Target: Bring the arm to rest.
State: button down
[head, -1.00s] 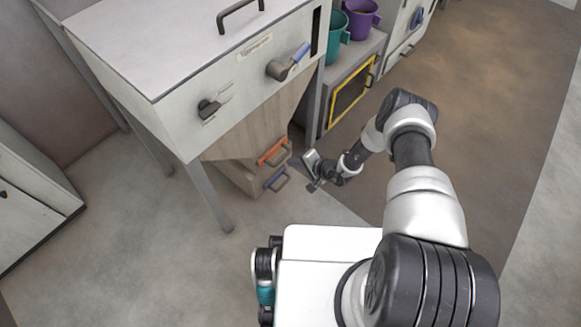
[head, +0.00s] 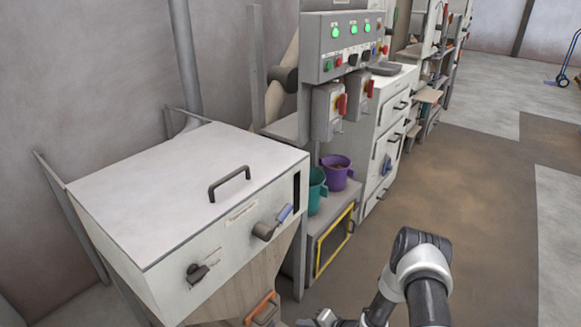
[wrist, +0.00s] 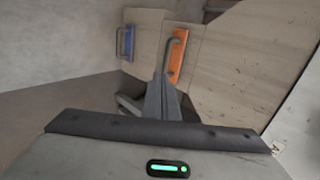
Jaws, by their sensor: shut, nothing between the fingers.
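My gripper (wrist: 165,80) shows in the wrist view with its fingers closed together and nothing between them. From that view, the fingertips point toward an orange handle (wrist: 178,55) on a wooden front, with a blue handle (wrist: 126,42) to its left. I cannot tell the exact gap to the orange handle. In the head view my arm (head: 425,270) reaches in from the lower right, bent at the elbow. Its far end drops to the bottom edge near the orange handle (head: 262,308), and the fingers are mostly cut off there.
A white-topped cabinet (head: 165,190) with a black lid handle and front levers stands left. The brown floor (head: 460,200) on the right is clear.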

jog(key=w+a+r+n+g+y, duration=0.1)
jog(key=a+r+n+g, duration=0.15)
jog(key=r, duration=1.45)
jog(key=w+a+r+n+g, duration=0.15)
jog(key=r+n, duration=0.25)
jog(key=r, duration=1.3)
jog(key=s+d+r+n+h, duration=0.1)
jog(key=s+d+r+h, duration=0.1)
jog(key=s+r, duration=0.55)
jog(key=s+d+r+n+h, duration=0.15)
jog(key=s+r, duration=0.35)
jog(key=r, duration=0.5)
jog(key=s+d+r+m+t+h, duration=0.1)
jog(key=s+d+r+t+h, duration=0.2)
jog(key=s, duration=0.4)
jog(key=s+d+r+h, duration=0.3)
jog(key=s+d+r, duration=0.3)
notch_tip(320, 180, up, 22)
jog(key=p, duration=2.1)
jog(key=shift+s+d+f+m+p, duration=0.15)
jog(key=shift+s+f+m+p, duration=0.1)
jog(key=shift+m+p, duration=0.1)
